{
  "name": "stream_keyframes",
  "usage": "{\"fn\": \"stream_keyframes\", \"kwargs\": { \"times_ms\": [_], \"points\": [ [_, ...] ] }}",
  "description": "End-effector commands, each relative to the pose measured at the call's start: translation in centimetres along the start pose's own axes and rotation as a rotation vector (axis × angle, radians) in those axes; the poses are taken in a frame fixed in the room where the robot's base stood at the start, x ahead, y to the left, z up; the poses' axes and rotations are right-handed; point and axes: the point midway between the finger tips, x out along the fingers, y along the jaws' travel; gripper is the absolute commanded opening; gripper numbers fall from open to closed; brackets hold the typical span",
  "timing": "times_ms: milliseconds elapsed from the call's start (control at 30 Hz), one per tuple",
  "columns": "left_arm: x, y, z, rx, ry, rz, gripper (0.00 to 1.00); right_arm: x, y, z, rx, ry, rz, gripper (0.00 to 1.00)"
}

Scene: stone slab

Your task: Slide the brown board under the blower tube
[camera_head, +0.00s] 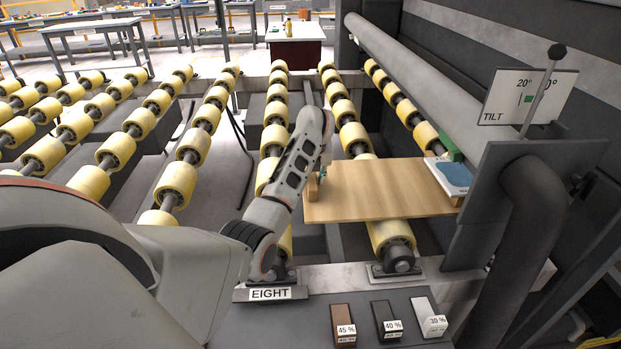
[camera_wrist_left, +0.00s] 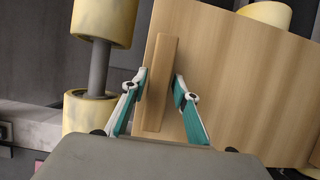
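The light brown board (camera_head: 375,192) lies across the yellow rollers below and to the left of the blower tube (camera_head: 425,75), a long grey pipe running along the right side. A wooden bar (camera_wrist_left: 160,85) stands on the board near its left edge. My left gripper (camera_wrist_left: 162,78) is at this bar, one teal-padded finger on each side, with narrow gaps seeming to show between fingers and bar. In the head view the left gripper (camera_head: 321,174) is partly hidden by my wrist. My right gripper is in neither view.
A blue and white plate (camera_head: 452,175) and a green piece (camera_head: 451,147) are at the board's right end. A dark housing with a lever and a TILT sign (camera_head: 528,97) stands at right. Three labelled blocks (camera_head: 386,320) sit on the front ledge. Roller rows (camera_head: 175,183) extend left.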

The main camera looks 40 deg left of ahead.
Motion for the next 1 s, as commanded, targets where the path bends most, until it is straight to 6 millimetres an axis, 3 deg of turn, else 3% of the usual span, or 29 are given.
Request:
{"fn": "stream_keyframes", "kwargs": {
  "times_ms": [467, 1000],
  "points": [
    [-0.6, 0.2, 0.1, 0.0, -0.004, 0.004, 0.4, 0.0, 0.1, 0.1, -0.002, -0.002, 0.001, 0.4],
    [-10.0, 0.0, 0.1, -0.002, -0.004, 0.001, 0.4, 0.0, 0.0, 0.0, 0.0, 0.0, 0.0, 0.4]
  ]
}}
